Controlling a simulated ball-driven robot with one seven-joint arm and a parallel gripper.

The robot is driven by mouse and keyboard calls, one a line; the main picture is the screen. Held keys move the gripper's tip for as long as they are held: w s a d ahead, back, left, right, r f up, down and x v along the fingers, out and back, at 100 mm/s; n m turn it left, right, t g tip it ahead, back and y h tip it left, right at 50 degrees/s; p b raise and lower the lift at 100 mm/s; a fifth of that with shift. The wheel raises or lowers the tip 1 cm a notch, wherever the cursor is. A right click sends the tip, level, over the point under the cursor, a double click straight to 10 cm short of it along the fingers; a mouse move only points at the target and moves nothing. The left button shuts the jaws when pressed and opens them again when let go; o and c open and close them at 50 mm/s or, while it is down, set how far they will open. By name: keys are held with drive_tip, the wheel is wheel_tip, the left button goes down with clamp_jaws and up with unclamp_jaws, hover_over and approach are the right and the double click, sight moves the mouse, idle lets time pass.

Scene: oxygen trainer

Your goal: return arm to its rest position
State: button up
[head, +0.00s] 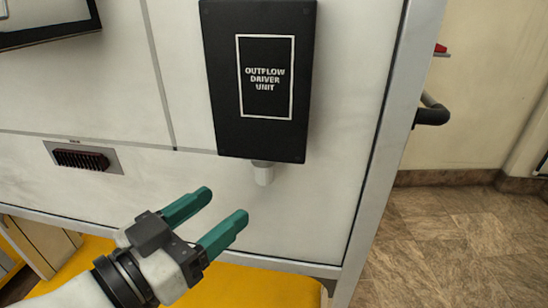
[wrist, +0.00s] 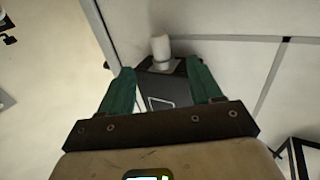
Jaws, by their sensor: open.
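My gripper (head: 226,205) has two green fingers spread apart with nothing between them. In the head view it is at the lower middle, in front of the white panel and below the black box labelled "OUTFLOW DRIVER UNIT" (head: 222,90). A short white fitting (head: 264,173) sticks out from the underside of the box. In the wrist view the open fingers (wrist: 157,75) frame the dark box (wrist: 165,90) and the white fitting (wrist: 161,50), which appears beyond the fingertips. I see a gap between the fingers and the fitting in the head view.
A yellow surface (head: 255,285) lies below. Right of the panel edge is open tiled floor (head: 450,240) and a black pipe handle (head: 432,112).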

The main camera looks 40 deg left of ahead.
drive_tip(key=shift+s, duration=0.1)
